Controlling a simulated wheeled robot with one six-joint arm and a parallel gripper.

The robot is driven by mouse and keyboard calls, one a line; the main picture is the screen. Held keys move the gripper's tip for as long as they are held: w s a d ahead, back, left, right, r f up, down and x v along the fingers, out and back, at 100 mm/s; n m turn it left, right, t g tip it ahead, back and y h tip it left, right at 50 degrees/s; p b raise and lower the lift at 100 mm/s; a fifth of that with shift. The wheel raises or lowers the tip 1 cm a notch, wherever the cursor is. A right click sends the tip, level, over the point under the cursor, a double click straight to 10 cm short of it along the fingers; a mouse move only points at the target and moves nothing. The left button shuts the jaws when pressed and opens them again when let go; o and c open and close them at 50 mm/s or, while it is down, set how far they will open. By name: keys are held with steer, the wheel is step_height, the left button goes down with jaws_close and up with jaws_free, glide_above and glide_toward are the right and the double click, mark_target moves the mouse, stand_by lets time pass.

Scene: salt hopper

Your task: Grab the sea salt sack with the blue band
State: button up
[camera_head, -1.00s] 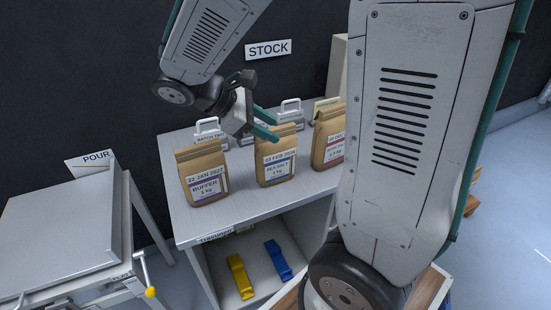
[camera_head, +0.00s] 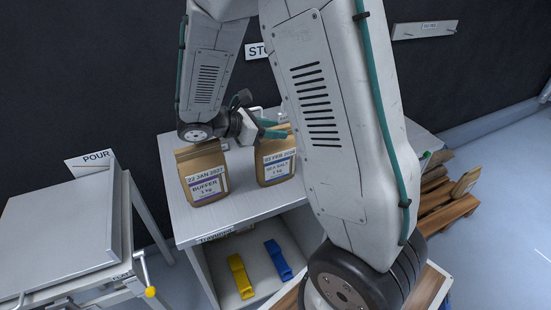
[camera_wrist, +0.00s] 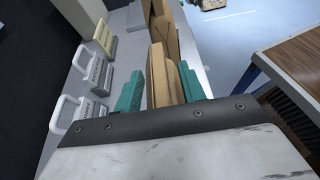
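The sea salt sack (camera_head: 277,167), brown paper with a white label and a blue band, stands upright on the white bench between a purple-banded buffer sack (camera_head: 205,178) and my arm. My gripper (camera_head: 272,128) is at its top, with the teal fingers level. In the wrist view a brown sack (camera_wrist: 159,75) stands between the two spread fingers (camera_wrist: 162,88). A narrow gap shows at the left finger; the right finger is very close to the sack, and contact is unclear. The gripper looks open.
My arm hides the bench's right part in the head view. A yellow piece (camera_head: 240,277) and a blue piece (camera_head: 278,260) lie on the lower shelf.

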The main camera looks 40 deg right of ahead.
steer(key=shift+s+d+f, duration=0.1)
steer(key=shift+d+f, duration=0.05)
steer(key=shift+d, duration=0.15)
jaws_close()
stand_by(1.2)
